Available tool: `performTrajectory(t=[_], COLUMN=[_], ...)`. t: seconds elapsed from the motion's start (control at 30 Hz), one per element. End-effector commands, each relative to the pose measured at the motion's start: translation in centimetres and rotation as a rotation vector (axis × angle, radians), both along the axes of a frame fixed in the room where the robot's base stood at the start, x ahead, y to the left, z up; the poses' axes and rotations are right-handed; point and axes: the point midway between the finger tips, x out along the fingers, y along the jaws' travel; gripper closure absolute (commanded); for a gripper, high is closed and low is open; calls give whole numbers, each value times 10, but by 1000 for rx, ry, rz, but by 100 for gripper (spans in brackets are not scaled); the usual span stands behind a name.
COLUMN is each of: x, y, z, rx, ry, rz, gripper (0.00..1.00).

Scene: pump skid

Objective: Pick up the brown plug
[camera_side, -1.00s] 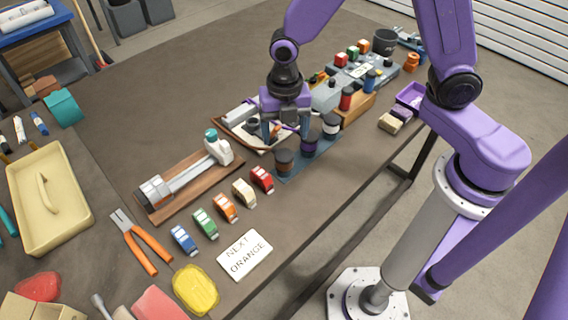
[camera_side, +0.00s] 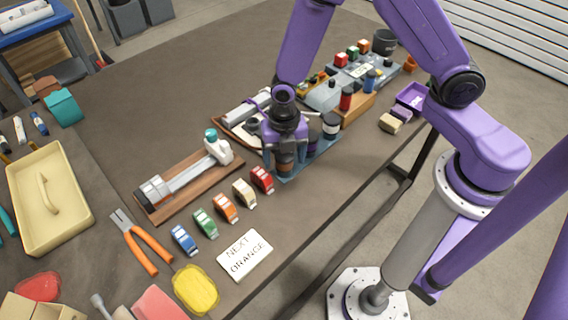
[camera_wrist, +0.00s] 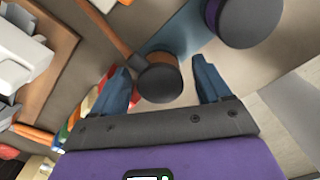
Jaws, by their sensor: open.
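The brown plug (camera_side: 285,168) stands at the near-left end of a blue strip (camera_side: 322,151) in the side view. In the wrist view the brown plug (camera_wrist: 160,78) shows a dark round top and a brown body. My gripper (camera_side: 285,160) is low over it, pointing down. In the wrist view its blue fingers (camera_wrist: 161,74) are open, one on each side of the plug, with gaps showing on both sides. A purple plug (camera_wrist: 212,12) with a dark top stands on the same strip. A white plug with a dark top (camera_side: 331,125) stands farther along.
A row of small coloured clips (camera_side: 226,208) lies left of the strip, near a white card (camera_side: 244,255) reading "NEXT ORANGE". A wooden board with a clamp-like tool (camera_side: 185,182) lies farther left. A tray of parts (camera_side: 236,128) sits close behind my gripper.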

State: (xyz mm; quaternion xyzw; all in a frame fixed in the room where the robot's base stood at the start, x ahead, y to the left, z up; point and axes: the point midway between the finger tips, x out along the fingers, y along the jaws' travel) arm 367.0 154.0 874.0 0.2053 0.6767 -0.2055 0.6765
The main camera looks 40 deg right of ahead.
Motion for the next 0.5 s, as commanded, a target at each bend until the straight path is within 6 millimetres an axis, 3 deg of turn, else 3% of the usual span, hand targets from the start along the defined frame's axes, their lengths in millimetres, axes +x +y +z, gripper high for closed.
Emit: performTrajectory(t=[0.2,0.27,0.4,0.5], x=[0,0,0,0], y=[0,0,0,0], z=[-1,0,0,0], rx=[1,1,1,1], ry=[-1,-1,-1,-1], rz=[0,0,0,0], gripper=[23,39,85,89])
